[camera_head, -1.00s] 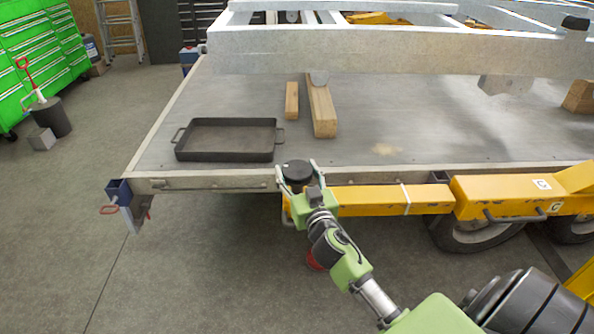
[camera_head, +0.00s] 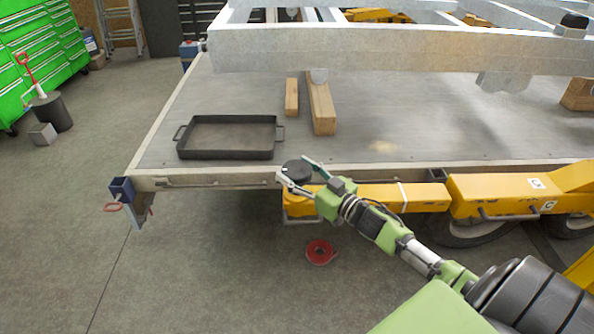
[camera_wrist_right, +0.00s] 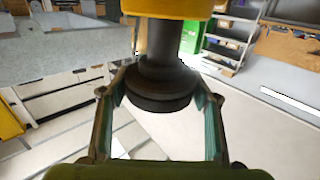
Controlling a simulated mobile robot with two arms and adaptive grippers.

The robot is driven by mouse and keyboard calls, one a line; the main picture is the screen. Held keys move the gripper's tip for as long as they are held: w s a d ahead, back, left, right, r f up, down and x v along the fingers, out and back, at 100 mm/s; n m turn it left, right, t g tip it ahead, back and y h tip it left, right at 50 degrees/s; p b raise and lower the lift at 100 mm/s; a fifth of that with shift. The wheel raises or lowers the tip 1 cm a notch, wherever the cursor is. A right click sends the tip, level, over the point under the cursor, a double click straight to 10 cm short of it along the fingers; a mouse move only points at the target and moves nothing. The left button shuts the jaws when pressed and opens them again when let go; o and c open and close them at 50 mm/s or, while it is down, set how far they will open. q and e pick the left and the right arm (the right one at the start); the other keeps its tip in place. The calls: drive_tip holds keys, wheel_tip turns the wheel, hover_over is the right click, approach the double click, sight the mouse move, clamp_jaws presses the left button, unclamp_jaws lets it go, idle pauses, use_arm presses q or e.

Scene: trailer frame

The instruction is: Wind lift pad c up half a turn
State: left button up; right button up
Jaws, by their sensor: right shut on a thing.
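Lift pad c is a dark round pad (camera_head: 298,171) at the left end of the yellow lift arm (camera_head: 375,196), which carries white labels with a "C" on its thicker part. My right gripper (camera_head: 296,178) is shut on the pad, with one finger on each side of its rim. In the right wrist view, the pad (camera_wrist_right: 160,92) and its dark stem sit between the two fingers (camera_wrist_right: 160,105), with the yellow arm end (camera_wrist_right: 165,7) at the top. My left gripper is not in view.
The trailer deck (camera_head: 430,120) lies behind the pad, with a black tray (camera_head: 228,154) and wooden blocks (camera_head: 322,110) on it. A grey frame beam (camera_head: 400,50) runs above the deck. A red ring-shaped item (camera_head: 320,253) lies on the floor below.

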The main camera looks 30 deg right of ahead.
drive_tip(key=shift+f, duration=0.2)
drive_tip(key=o, duration=1.1)
drive_tip(key=s, duration=0.4)
drive_tip(key=s+d, duration=0.1)
drive_tip(key=s, duration=0.3)
drive_tip(key=s+d, duration=0.1)
drive_tip(key=s, duration=0.2)
drive_tip(key=shift+s+d, duration=0.2)
drive_tip(key=shift+s, duration=0.2)
